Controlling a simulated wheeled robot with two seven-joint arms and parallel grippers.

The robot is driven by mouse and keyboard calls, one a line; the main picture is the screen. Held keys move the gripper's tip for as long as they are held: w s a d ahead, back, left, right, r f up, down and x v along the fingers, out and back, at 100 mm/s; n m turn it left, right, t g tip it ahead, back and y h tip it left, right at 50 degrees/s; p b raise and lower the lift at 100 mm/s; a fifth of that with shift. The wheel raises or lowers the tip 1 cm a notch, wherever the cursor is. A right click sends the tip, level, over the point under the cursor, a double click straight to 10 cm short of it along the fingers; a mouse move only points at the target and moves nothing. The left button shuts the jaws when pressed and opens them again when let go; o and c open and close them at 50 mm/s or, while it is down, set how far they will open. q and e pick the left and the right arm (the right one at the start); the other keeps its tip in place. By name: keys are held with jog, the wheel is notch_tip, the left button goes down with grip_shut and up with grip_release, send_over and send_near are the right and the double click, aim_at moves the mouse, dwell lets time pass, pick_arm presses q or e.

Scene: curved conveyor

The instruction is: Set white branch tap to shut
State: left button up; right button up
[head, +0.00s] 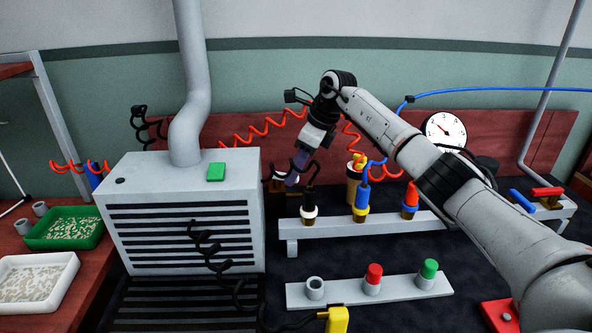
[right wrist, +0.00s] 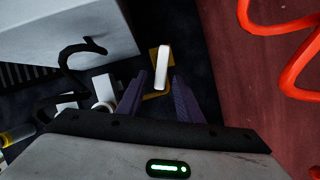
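The white branch tap shows in the right wrist view as a white bar handle (right wrist: 162,66) on a brass-coloured body (right wrist: 153,95). In the head view its handle is hidden behind my gripper; a small brownish part (head: 277,184) shows there beside the grey box. My right gripper (head: 292,181) reaches down to this spot from the right. Its two dark purple fingers (right wrist: 159,76) are apart, with the handle's near end in line with the gap between the tips. I cannot tell whether they touch it. My left gripper is out of view.
A grey vented box (head: 182,210) with a pipe stands close left of my gripper. Hose plugs, including a black-and-white one (head: 309,206), stand on the white rail (head: 385,224) just right. Blue (head: 521,200) and red (head: 547,191) tap handles are far right. Red coiled hoses (right wrist: 293,50) hang behind.

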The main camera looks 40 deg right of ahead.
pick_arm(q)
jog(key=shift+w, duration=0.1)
pick_arm(e)
jog(key=shift+c, duration=0.2)
grip_shut()
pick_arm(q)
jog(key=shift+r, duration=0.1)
